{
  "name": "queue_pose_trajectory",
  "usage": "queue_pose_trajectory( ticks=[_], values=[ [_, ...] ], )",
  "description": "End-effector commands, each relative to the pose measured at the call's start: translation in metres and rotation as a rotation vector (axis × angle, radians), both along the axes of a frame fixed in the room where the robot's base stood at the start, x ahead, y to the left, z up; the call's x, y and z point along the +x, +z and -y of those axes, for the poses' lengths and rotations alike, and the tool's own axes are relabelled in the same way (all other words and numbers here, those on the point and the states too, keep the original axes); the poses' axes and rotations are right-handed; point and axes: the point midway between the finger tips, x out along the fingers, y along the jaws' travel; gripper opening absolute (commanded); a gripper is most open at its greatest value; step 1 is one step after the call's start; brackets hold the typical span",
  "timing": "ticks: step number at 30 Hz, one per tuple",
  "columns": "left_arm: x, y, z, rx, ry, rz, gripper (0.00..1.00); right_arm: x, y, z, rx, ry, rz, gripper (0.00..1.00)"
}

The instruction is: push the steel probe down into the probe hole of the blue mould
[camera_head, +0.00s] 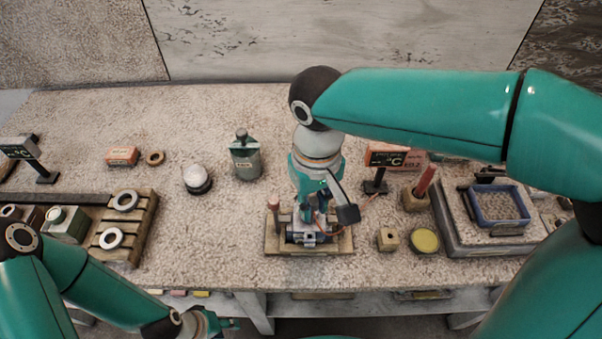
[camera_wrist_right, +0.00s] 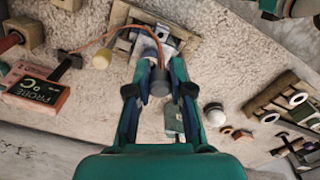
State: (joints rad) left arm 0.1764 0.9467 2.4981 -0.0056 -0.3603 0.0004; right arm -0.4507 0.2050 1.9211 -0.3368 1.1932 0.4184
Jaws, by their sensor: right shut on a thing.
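My right gripper (camera_head: 308,212) points down over a small wooden board (camera_head: 342,246) at the middle of the table. In the right wrist view my right gripper (camera_wrist_right: 160,88) is shut on the steel probe (camera_wrist_right: 160,80), whose grey round end shows between the fingertips. An orange cable (camera_wrist_right: 98,43) runs to the probe. Grey metal parts (camera_head: 306,239) sit on the board under the gripper. The blue mould and its probe hole are mostly hidden by the gripper; I cannot tell how deep the probe is. My left gripper (camera_head: 213,322) is low at the table's front, away from the board.
A probe display (camera_head: 386,157) stands behind right of the board. A small wooden block (camera_head: 388,239) and a yellow-topped tin (camera_head: 424,241) are to the right. A pallet (camera_head: 143,225) with rings lies left. The table between pallet and board is clear.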

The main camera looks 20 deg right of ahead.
Motion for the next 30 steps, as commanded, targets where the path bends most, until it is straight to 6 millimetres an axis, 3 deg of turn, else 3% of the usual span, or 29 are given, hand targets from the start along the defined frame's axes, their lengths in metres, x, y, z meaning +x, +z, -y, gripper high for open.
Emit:
queue_pose_trajectory(
  ticks=[17,30],
  values=[
    [-0.001,0.0,0.0,0.0,0.0,-0.001,0.4,-0.001,0.0,-0.002,-0.002,0.009,0.0,0.0],
    [0.0,-0.028,0.0,0.0,0.0,-0.001,0.4,-0.001,-0.034,-0.002,-0.002,0.008,-0.002,0.0]
  ],
)
